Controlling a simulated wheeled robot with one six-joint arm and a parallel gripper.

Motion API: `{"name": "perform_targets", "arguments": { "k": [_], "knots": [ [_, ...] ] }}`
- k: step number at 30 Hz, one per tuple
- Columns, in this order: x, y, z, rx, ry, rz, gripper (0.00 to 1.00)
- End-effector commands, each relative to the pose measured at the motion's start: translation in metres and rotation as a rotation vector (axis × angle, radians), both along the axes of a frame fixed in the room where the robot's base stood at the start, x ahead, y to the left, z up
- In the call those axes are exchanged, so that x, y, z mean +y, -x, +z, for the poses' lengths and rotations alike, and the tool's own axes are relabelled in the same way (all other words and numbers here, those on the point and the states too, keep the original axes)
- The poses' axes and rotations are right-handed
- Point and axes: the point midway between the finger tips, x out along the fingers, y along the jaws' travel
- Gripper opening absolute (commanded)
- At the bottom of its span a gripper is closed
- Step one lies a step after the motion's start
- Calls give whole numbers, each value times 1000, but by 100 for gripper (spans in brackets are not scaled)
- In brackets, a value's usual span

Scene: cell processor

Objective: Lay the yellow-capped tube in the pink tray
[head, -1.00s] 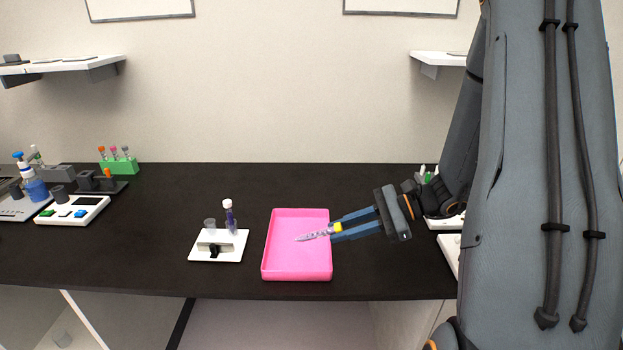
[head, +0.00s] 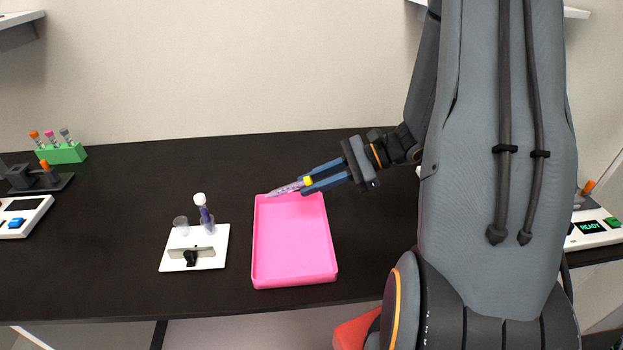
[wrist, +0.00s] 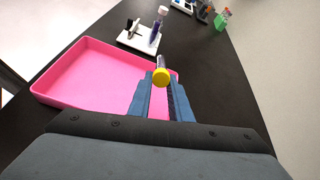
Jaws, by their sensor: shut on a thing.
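The yellow-capped tube (head: 287,188) is held by its yellow cap end in my gripper (head: 308,182), with its pointed tip to the left. In the head view it appears over the far edge of the pink tray (head: 294,245). In the wrist view the yellow cap (wrist: 161,76) sits between the blue fingers of my gripper (wrist: 162,88), and the tube body extends away beyond it. The tray shows there to the left of and below the fingers (wrist: 100,75). Its floor is bare. The exact height of the tube above the tray is hard to tell.
A white stand (head: 194,255) with a clear cup and a white-capped purple tube (head: 205,215) stands left of the tray. A green rack (head: 62,153) with several tubes is at the far left. The dark table is clear behind the tray.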

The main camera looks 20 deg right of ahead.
Motion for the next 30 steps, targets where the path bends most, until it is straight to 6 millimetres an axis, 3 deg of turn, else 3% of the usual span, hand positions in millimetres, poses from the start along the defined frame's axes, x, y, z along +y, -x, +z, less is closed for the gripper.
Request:
{"name": "perform_targets", "arguments": {
  "k": [15,27,28,30],
  "knots": [
    [0,-1,-65,0,1,0,0],
    [0,0,-71,0,0,0,0],
    [0,0,-71,0,0,0,21],
    [0,0,-71,0,0,0,33]
  ]
}}
